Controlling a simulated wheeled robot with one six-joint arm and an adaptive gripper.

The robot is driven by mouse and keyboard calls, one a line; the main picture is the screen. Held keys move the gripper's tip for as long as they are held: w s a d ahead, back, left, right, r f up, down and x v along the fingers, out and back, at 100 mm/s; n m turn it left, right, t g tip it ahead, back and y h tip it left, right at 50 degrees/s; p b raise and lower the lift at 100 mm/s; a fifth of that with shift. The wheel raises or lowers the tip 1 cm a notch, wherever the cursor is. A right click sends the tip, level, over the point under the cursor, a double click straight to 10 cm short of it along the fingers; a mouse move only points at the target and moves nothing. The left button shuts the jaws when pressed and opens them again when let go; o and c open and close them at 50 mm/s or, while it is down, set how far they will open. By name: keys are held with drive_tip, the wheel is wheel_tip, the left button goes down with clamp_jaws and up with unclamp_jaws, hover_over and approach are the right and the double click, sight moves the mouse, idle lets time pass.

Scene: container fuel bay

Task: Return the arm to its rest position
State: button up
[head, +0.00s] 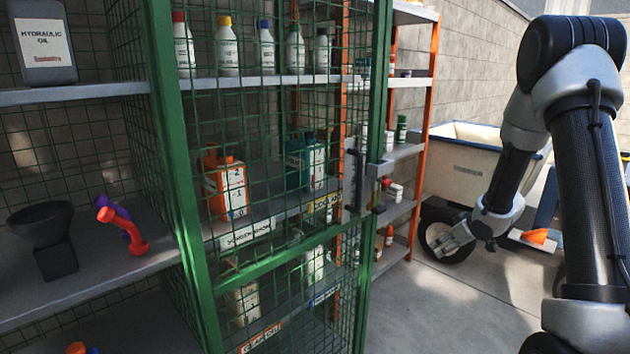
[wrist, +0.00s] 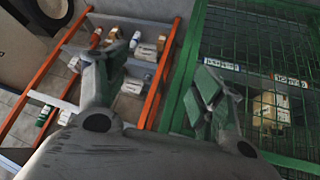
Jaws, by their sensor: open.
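My arm reaches down from the upper right of the head view, and my gripper (head: 446,250) hangs at its lower end, right of the green mesh cabinet (head: 262,273). In the wrist view my gripper (wrist: 165,75) shows two fingers spread apart with nothing between them. The cabinet's mesh front is at the right of the wrist view (wrist: 245,25). In the head view my gripper is in front of the wheel of a cream cart (head: 475,165) and apart from the cabinet.
Orange-post shelving (head: 428,95) with small bottles and boxes stands behind the cabinet. The floor (head: 440,315) below my gripper is clear.

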drive_tip(key=s+d+r+m+g+h, duration=0.25)
drive_tip(key=s+r, duration=0.35)
drive_tip(key=s, duration=0.4)
drive_tip(key=s+d+r+m+g+h, duration=0.25)
drive_tip(key=s+r, duration=0.25)
drive_tip(key=s, duration=0.5)
drive_tip(key=s+a+r+t+y, duration=0.1)
drive_tip(key=s+a+r, duration=0.4)
drive_tip(key=s+r, duration=0.2)
drive_tip(key=s+a+r+t+y, duration=0.1)
drive_tip(key=s+a+r+y, duration=0.1)
drive_tip(key=s+a+r, duration=0.4)
drive_tip(key=shift+s+r+m, duration=0.3)
drive_tip(key=shift+s+r, duration=0.55)
drive_tip(key=shift+s, duration=1.45)
